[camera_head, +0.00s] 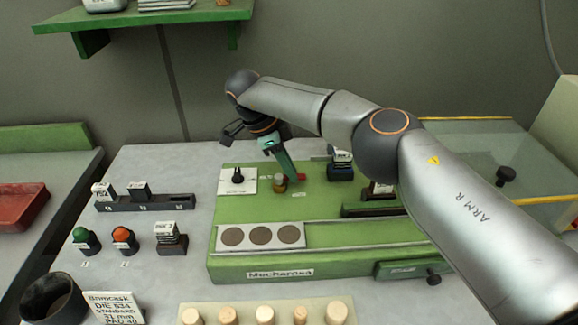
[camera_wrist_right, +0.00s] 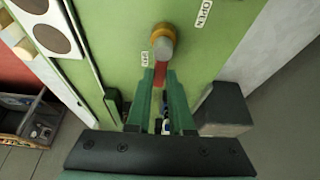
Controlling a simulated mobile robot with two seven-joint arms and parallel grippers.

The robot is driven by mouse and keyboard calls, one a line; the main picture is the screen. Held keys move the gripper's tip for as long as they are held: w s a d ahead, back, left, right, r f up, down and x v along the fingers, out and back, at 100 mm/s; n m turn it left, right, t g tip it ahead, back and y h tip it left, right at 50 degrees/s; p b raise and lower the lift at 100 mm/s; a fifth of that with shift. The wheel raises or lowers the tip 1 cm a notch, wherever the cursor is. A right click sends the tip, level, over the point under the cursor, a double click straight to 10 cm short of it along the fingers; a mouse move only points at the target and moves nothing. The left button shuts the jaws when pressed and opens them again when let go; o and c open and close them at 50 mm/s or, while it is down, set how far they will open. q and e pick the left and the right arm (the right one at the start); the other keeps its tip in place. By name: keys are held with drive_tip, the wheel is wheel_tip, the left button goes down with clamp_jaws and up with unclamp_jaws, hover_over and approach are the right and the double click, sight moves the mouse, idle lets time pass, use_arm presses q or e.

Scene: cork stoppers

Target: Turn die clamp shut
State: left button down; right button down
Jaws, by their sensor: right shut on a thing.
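The die clamp (camera_head: 280,185) is a small brass-coloured knob on the green machine, with a label on either side. In the right wrist view the clamp (camera_wrist_right: 163,36) shows a brass collar, a grey rounded top and a red handle (camera_wrist_right: 160,73). The handle points toward the gripper, between the label reading OPEN (camera_wrist_right: 203,13) and another small label (camera_wrist_right: 125,132). My left gripper is out of view.
The green machine (camera_head: 240,268) carries a plate with round grey discs (camera_head: 261,236) and a black knob on a white plate (camera_head: 238,175). Several corks (camera_head: 265,315) stand in front. A dark block (camera_wrist_right: 222,108) sits near the fingers.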

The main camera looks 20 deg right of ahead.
drive_tip(key=shift+s+m, duration=0.1)
drive_tip(key=shift+m, duration=0.2)
drive_tip(key=c, duration=0.8)
unclamp_jaws()
